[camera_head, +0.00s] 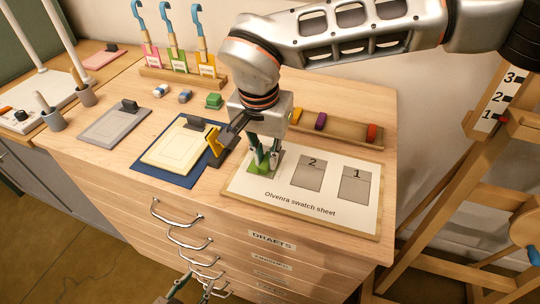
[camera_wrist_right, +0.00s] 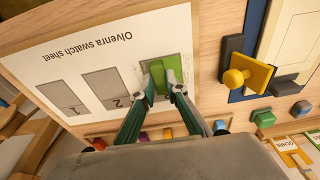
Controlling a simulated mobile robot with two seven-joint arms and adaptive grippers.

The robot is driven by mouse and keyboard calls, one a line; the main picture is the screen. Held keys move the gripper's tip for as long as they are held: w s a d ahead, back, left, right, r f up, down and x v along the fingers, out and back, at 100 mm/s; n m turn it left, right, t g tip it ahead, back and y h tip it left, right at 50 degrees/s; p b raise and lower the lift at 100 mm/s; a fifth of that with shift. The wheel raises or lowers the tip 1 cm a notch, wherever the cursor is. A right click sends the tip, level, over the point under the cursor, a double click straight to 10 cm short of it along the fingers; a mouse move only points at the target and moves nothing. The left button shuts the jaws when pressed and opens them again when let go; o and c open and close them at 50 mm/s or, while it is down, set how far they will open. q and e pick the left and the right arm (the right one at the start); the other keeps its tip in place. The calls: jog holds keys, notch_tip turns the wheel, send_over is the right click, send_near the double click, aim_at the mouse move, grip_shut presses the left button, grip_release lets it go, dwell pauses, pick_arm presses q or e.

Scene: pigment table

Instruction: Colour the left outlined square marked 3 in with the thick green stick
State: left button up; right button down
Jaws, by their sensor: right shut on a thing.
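The swatch sheet (camera_head: 300,205) lies at the table's front right, with squares marked 2 (camera_head: 308,176) and 1 (camera_head: 355,187). My right gripper (camera_head: 266,158) is over the left square (camera_wrist_right: 178,66), whose number is hidden. It is shut on the thick green stick (camera_wrist_right: 158,79), whose end is at the square; I cannot tell if it touches. Much of the square shows green, with a grey strip visible in the right wrist view. My left gripper (camera_head: 196,286) is low at the bottom edge of the head view, its fingers apart and empty, away from the sheet.
A stick tray (camera_head: 345,134) with yellow, purple and red sticks is behind the sheet. A green block (camera_head: 213,100) lies farther back.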

aim_at(280, 169)
jog(key=shift+s+d+p, duration=0.25)
jog(key=shift+d+p, duration=0.1)
jog(key=shift+d, duration=0.4)
jog(key=shift+s+d+f, duration=0.15)
jog(key=shift+s+d, duration=0.1)
jog(key=shift+d, duration=0.35)
jog(key=shift+p, duration=0.4)
jog(key=shift+a, duration=0.1)
jog(key=shift+w+a, duration=0.2)
jog(key=shift+a, duration=0.3)
jog(key=shift+w+a, duration=0.2)
jog(key=shift+a, duration=0.55)
jog(key=shift+w+r, duration=0.1)
jog(key=shift+r, duration=0.35)
notch_tip(280, 169, up, 2)
jog(key=shift+r+p, duration=0.2)
jog(key=shift+p, duration=0.55)
notch_tip(280, 169, up, 4)
jog(key=p, duration=0.3)
jog(key=shift+r, duration=0.1)
pick_arm(q)
notch_tip(280, 169, up, 9)
jog(key=w+t, duration=0.1)
jog(key=w, duration=0.1)
jog(key=shift+w, duration=0.4)
jog(key=shift+w+r, duration=0.2)
jog(key=shift+w, duration=0.25)
